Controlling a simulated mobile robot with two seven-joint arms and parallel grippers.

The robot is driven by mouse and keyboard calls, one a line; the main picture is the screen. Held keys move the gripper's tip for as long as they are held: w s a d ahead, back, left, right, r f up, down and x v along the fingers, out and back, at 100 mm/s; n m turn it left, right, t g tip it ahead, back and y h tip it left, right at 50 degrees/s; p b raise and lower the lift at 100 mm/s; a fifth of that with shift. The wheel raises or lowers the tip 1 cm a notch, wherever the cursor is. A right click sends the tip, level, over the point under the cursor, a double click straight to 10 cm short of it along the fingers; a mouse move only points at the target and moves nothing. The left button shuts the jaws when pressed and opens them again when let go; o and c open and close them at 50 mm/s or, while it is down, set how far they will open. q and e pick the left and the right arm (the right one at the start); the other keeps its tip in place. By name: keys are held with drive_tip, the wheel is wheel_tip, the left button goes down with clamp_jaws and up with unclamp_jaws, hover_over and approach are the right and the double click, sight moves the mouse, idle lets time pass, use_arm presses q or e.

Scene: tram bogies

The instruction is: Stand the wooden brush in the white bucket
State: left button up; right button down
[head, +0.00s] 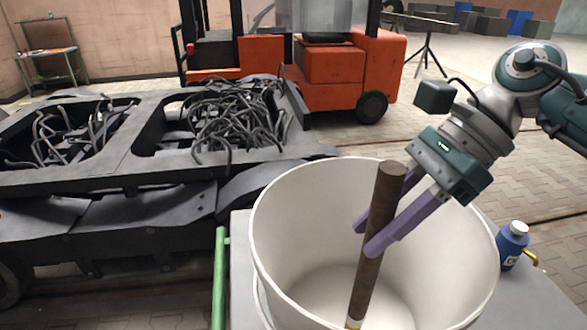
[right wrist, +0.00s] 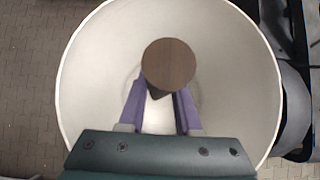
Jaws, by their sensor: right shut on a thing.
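The wooden brush (head: 378,230) has a dark brown round handle and is nearly upright, tilted slightly, inside the mouth of the white bucket (head: 275,230). A paler band shows at its lower end in the head view. My right gripper (head: 367,238) is shut on the handle below its top, with its purple fingers over the bucket opening. In the right wrist view the handle's round end (right wrist: 168,66) is between the fingers (right wrist: 160,105), within the bucket rim (right wrist: 70,75). Whether the brush's lower end touches the bucket floor cannot be told. My left gripper is not in view.
The bucket stands on a grey table (head: 540,300). A blue bottle (head: 512,243) with a white cap stands right of the bucket, beside a brass-coloured piece. A dark bogie frame (head: 120,160) with cables is at left. An orange forklift (head: 335,75) stands behind.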

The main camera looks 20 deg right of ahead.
drive_tip(key=c, duration=1.1)
unclamp_jaws()
drive_tip(key=shift+f, duration=0.15)
drive_tip(key=o, duration=0.5)
drive_tip(key=shift+r, duration=0.35)
drive_tip(key=b+v, duration=0.4)
drive_tip(key=v, duration=0.7)
drive_tip(key=shift+d+r, duration=0.25)
drive_tip(key=shift+d, duration=0.05)
